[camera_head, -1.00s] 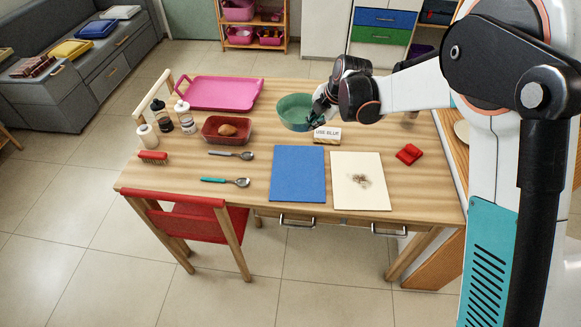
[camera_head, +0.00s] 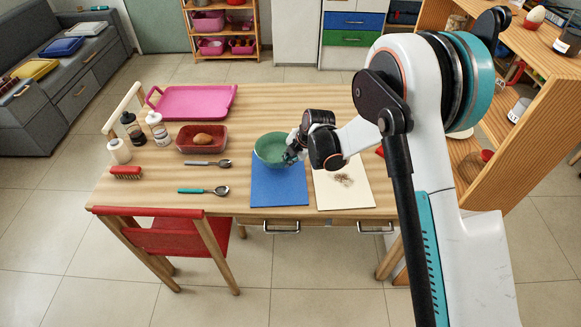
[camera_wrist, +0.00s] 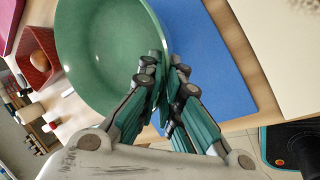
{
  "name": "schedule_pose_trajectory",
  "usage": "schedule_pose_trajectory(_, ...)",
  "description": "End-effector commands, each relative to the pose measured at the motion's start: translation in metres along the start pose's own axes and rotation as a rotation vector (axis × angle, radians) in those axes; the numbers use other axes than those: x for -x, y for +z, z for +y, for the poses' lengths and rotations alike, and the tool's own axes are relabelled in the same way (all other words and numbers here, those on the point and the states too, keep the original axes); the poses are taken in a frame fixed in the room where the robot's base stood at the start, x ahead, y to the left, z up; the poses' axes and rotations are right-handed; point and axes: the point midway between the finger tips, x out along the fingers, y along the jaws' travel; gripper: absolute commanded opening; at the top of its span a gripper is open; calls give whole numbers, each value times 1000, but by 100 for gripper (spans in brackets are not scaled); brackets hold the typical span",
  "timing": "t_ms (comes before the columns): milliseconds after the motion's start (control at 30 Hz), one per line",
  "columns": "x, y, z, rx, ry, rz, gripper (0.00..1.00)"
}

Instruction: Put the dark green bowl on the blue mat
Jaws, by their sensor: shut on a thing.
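The dark green bowl (camera_head: 270,147) is over the far end of the blue mat (camera_head: 278,190) in the head view. My gripper (camera_head: 291,156) is shut on the bowl's near right rim. In the wrist view the bowl (camera_wrist: 100,45) looks empty, with its rim between my gripper's fingertips (camera_wrist: 166,75). The blue mat (camera_wrist: 215,60) shows beside and beneath it there. I cannot tell whether the bowl touches the mat or hangs a little above it.
A cream board (camera_head: 340,190) with brown crumbs lies right of the mat. Left are a spoon (camera_head: 210,163), a teal-handled spoon (camera_head: 205,190), a red dish (camera_head: 188,145) with bread, and a pink tray (camera_head: 195,102). A red chair (camera_head: 165,235) stands in front.

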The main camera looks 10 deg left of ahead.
Motion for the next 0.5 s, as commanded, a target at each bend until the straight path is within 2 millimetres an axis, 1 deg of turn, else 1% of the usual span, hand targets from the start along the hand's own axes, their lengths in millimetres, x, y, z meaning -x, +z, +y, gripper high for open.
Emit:
schedule_pose_trajectory(233, -31, 0, -15, 0, 1, 0, 0)
schedule_pose_trajectory(300, -34, 0, -16, 0, 1, 0, 0)
schedule_pose_trajectory(500, -34, 0, -16, 0, 1, 0, 0)
